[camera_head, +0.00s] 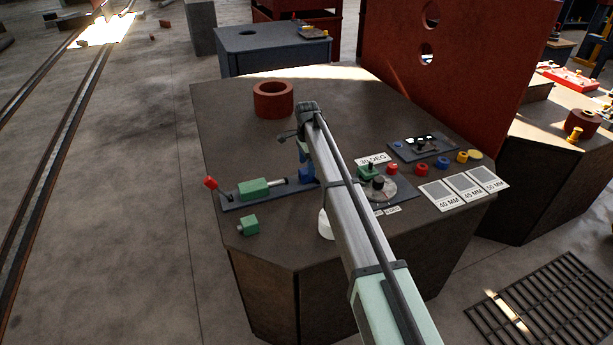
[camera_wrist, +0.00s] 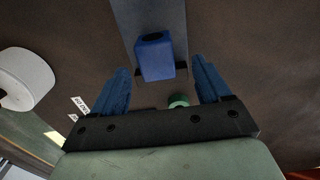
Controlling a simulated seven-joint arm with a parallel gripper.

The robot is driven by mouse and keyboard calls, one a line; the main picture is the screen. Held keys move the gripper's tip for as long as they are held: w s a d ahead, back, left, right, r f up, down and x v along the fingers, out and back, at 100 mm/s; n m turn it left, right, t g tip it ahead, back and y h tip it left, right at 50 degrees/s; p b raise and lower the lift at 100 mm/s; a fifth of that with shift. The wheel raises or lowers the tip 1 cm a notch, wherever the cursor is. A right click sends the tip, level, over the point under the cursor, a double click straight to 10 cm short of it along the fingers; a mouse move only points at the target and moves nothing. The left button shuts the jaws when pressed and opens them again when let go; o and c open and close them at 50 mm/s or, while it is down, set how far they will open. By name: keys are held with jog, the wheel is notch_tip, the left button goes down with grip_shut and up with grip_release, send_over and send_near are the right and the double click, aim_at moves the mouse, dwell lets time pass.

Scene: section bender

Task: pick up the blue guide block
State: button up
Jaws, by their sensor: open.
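The blue guide block (camera_wrist: 155,58) sits on a grey plate in the wrist view, just beyond my fingertips and roughly centred between them. In the head view the block (camera_head: 307,174) is at the right end of the plate, partly hidden by my arm. My gripper (camera_wrist: 161,76) is open, with one blue finger on each side and nothing between them. It appears to be above the block. The gap in height cannot be told exactly.
A green block with a rod (camera_head: 253,189) lies along the plate (camera_head: 230,202), with a red knob (camera_head: 211,183) at its left end. A loose green block (camera_head: 248,225) is in front. A white cylinder (camera_wrist: 26,78) stands close by. A brown-red ring (camera_head: 273,100) sits at the back.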

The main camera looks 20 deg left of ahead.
jog(key=shift+s+f, duration=0.15)
jog(key=shift+f, duration=1)
jog(key=shift+s+f, duration=0.1)
jog(key=shift+f, duration=1)
